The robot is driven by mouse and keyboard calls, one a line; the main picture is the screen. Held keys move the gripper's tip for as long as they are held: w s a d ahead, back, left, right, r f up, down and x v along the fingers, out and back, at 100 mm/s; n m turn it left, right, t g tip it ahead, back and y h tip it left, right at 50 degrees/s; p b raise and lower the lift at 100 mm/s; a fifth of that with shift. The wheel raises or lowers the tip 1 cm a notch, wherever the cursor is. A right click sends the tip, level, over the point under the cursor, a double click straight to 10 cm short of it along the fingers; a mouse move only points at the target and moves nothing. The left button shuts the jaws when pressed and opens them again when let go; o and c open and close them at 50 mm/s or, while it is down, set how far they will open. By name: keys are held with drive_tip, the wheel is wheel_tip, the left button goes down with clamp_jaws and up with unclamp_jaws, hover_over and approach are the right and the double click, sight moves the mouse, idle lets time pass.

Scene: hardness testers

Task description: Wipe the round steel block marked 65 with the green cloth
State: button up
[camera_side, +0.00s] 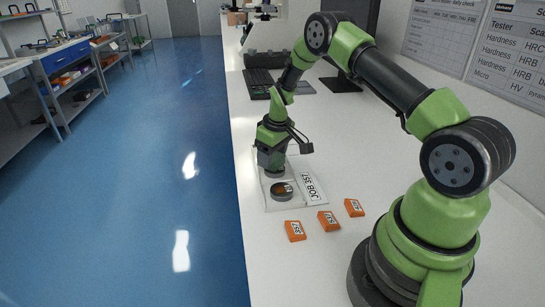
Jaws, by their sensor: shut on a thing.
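My gripper (274,162) points down over the far end of a pale tray (269,206) on the white bench. It is shut on a small grey round thing (275,173) low between its fingers; I cannot tell whether this is a steel block or whether it touches the tray. A dark round block (282,191) with an orange-brown mark lies on the tray, just in front of my gripper. Its number is too small to read. I cannot make out a green cloth; the green parts near my gripper are my arm.
A white job label (313,188) lies at the tray's right side. Three orange boxes (295,231) (328,221) (353,208) stand in front of the tray. The bench's left edge is close to the tray.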

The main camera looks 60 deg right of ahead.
sight(273, 163)
drive_tip(key=s+a, duration=0.2)
drive_tip(key=a, duration=0.1)
drive_tip(key=shift+s, duration=0.3)
drive_tip(key=shift+w+d, duration=1.5)
drive_tip(key=shift+d, duration=0.2)
drive_tip(key=s+a, duration=0.2)
drive_tip(key=a, duration=0.1)
drive_tip(key=shift+s, duration=0.35)
drive_tip(key=shift+s+a+r, duration=0.1)
drive_tip(key=shift+a+r, duration=0.05)
drive_tip(key=shift+a, duration=0.05)
wheel_tip(273, 163, up, 8)
